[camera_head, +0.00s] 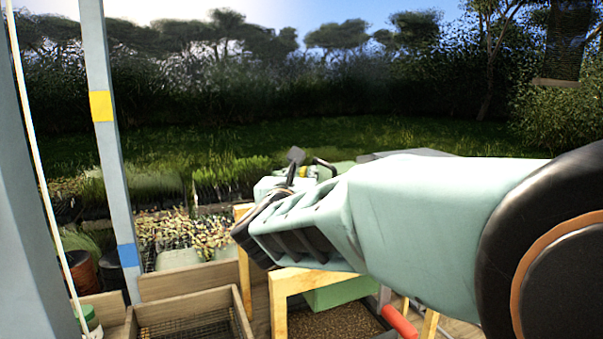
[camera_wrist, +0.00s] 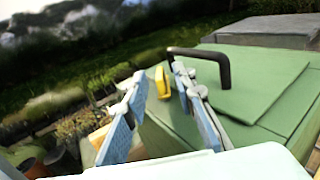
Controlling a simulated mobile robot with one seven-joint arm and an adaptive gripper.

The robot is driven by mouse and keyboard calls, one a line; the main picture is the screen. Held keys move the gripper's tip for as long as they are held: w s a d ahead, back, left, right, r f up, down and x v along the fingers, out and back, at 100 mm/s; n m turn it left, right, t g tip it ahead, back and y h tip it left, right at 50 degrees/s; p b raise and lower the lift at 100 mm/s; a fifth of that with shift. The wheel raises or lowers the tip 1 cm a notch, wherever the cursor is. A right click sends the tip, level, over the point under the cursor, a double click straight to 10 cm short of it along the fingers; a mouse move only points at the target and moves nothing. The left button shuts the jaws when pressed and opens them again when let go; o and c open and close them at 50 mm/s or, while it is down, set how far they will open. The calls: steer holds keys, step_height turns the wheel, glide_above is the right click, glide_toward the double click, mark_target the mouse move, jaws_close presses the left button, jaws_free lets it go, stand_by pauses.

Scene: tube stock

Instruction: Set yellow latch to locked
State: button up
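The yellow latch (camera_wrist: 162,83) is a small upright tab at the near edge of a green box lid (camera_wrist: 255,82). In the wrist view my gripper (camera_wrist: 158,76) has its two fingers apart, and the latch shows in the gap between their tips, closer to the right finger. I cannot tell whether either finger touches it. The finger pads are blue. In the head view a small yellow patch, likely the latch (camera_head: 303,171), shows beyond my arm. My arm hides much of the box there. The latch's locked or unlocked mark is not readable.
A black bar handle (camera_wrist: 212,57) rises from the lid just right of the latch. A grey slab (camera_wrist: 268,30) lies behind. Wooden mesh trays (camera_head: 190,318) and a blue-grey post (camera_head: 106,140) stand at the left. Plants and grass lie beyond.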

jaws_close()
steer(key=shift+f+m+h+b, duration=0.1)
steer(key=shift+m+h+b, duration=0.25)
steer(key=shift+b, duration=0.3)
steer(key=h+b, duration=0.1)
steer(key=m+h+b, duration=0.1)
steer(key=shift+a+f+m+g+b, duration=0.2)
steer(key=shift+a+m+g+b, duration=0.05)
steer(key=shift+g+b, duration=0.15)
steer(key=m+g+h+b, duration=0.1)
steer(key=h, duration=0.1)
steer(key=m+h+b, duration=0.1)
steer(key=shift+w+a+g+h, duration=0.15)
steer(key=shift+g+h, duration=0.2)
steer(key=shift+g, duration=0.05)
steer(key=shift+w+a+r+m+g+h+b, duration=0.1)
steer(key=shift+m+g+h+b, duration=0.3)
steer(key=shift+m+g+h, duration=0.55)
steer(key=m+g+h, duration=0.1)
steer(key=m+g+h+p, duration=0.1)
steer(key=shift+w+r+m+h, duration=0.1)
steer(key=shift+r+m+h, duration=0.15)
steer(key=shift+h, duration=0.1)
steer(key=m+g+h+p, duration=0.2)
steer(key=g+p, duration=0.1)
steer(key=shift+w+a+g, duration=0.1)
steer(key=shift+g, duration=0.15)
steer(key=shift+m+g+h+p, duration=0.3)
steer(key=shift+m+g+p, duration=0.2)
steer(key=shift+m+p, duration=0.1)
